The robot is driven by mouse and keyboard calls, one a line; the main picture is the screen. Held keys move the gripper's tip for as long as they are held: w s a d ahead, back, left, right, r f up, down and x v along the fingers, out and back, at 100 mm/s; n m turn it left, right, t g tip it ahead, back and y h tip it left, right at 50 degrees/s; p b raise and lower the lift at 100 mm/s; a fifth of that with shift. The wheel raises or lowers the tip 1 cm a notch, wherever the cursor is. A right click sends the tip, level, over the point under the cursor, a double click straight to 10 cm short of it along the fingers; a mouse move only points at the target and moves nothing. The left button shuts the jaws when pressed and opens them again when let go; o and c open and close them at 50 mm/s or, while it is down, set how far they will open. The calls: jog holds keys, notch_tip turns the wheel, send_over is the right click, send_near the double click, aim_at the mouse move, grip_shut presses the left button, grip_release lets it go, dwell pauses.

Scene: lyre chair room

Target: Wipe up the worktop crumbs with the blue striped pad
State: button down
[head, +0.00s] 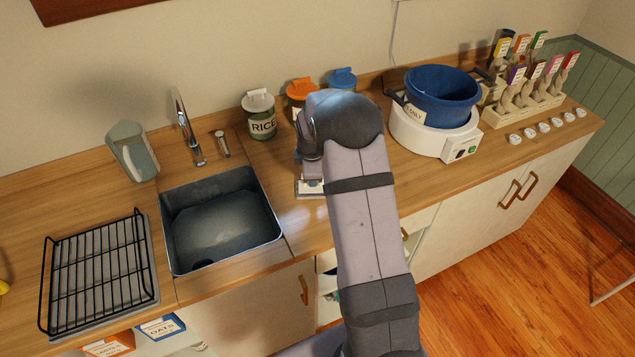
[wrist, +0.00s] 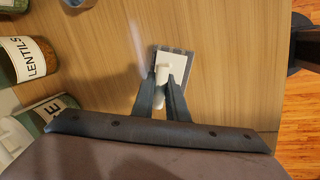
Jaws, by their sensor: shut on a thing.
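The pad (wrist: 185,72) shows in the wrist view as a white block with a pale handle and a grey-blue striped edge. My gripper (wrist: 165,88) is shut on its handle, with one dark finger on each side. In the head view the pad (head: 309,188) is at the worktop (head: 300,237), right of the sink, partly hidden by my arm. I cannot tell whether its underside touches the wood. I can make out no crumbs in either view; a pale bright patch lies on the wood near the pad.
The sink (head: 222,270) and a black wire rack (head: 95,322) are to the left. Jars stand behind, including the rice jar (head: 262,124) and the lentils jar (wrist: 30,60). A white appliance with a blue pot (head: 442,97) stands right. The worktop's front edge is close by.

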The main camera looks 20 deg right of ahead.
jog(key=w, duration=0.4)
jog(key=shift+w+p, duration=0.3)
jog(key=shift+w, duration=0.1)
notch_tip(320, 180, up, 8)
jog(key=p, duration=0.5)
jog(key=shift+r, duration=0.1)
